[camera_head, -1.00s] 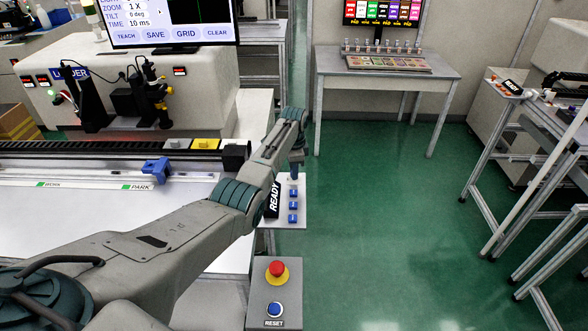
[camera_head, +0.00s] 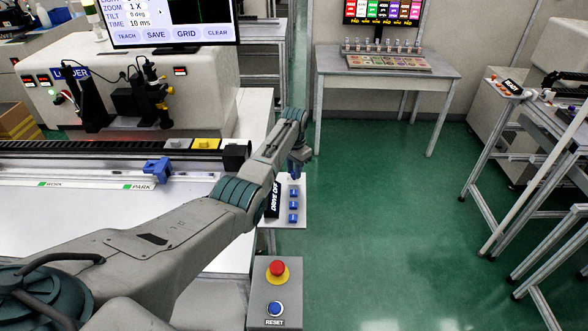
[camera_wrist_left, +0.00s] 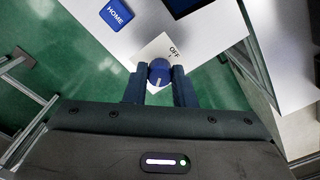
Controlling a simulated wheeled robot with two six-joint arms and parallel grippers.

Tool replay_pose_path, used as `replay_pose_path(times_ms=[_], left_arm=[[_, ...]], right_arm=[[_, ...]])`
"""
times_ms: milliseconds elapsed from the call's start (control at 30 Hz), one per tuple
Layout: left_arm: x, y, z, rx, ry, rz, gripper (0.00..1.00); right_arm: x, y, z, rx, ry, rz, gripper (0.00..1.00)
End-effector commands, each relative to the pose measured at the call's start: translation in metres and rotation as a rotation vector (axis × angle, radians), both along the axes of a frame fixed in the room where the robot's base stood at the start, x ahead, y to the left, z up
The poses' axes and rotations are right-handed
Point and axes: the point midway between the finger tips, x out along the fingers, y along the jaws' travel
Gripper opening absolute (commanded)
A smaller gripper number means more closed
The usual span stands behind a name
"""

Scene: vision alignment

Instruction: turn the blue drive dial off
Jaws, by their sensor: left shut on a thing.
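The blue dial (camera_wrist_left: 159,70) is a round knob with a pale mark, on a white plate (camera_wrist_left: 152,49) printed "OFF". In the wrist view my left gripper (camera_wrist_left: 158,78) has one finger on each side of the dial and is shut on it. In the head view my left gripper (camera_head: 298,168) is at the far end of the white control panel (camera_head: 301,217), and the dial is hidden there. A small black display (camera_head: 273,201) beside the panel reads "DRIVE OFF". My right gripper is not in view.
A box with a red stop button (camera_head: 277,268) and a blue reset button (camera_head: 275,308) stands nearer. A blue "HOME" button (camera_wrist_left: 117,14) shows in the wrist view.

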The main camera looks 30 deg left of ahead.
Motion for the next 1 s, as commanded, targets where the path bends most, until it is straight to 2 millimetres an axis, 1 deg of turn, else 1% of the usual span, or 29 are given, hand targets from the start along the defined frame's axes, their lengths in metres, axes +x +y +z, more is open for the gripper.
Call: replay_pose_path(times_ms=[33, 700, 1000], left_arm=[[0.0017, 0.0002, 0.0028, 0.001, -0.005, 0.042, 0.0], [0.0026, 0.0006, 0.0042, 0.0, -0.008, 0.664, 0.0], [0.003, 0.0008, 0.0047, -0.001, -0.01, 0.858, 0.0]], right_arm=[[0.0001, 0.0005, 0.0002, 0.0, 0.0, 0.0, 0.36], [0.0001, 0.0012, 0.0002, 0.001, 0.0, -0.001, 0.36], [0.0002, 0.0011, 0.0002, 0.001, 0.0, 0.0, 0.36]])
